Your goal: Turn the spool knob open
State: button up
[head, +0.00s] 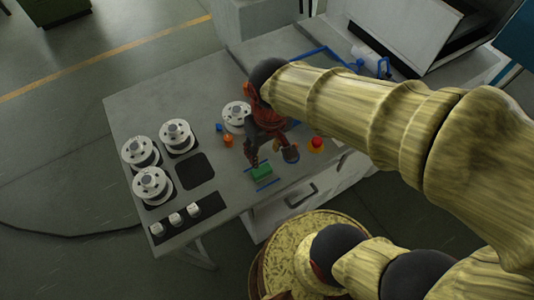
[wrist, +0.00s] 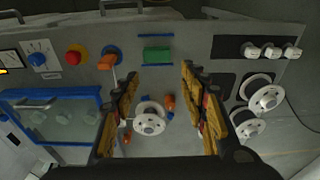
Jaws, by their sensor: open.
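My gripper (head: 270,158) is open and empty above the grey worktop, its fingers pointing down; both fingers also show in the wrist view (wrist: 159,78). A white spool with a round grey hub (wrist: 149,124) shows between the fingers in the wrist view; in the head view this white spool (head: 236,112) is just left of my gripper, partly hidden by it. I see no contact with it. Small orange pieces (head: 228,140) are beside this spool. Which part is the spool knob is not clear.
Several white spools (head: 152,184) stand at the left, by a row of white knobs (head: 175,218). A green block (head: 262,172) between blue strips, a red button (head: 317,143) and an orange lever (wrist: 107,62) on a blue ring are nearby. A blue-framed window (wrist: 58,115) is beyond.

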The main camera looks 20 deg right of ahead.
jog(key=shift+s+d+r+m+t+b, duration=0.45)
jog(key=shift+s+d+r+t, duration=0.15)
jog(key=shift+d+r, duration=0.15)
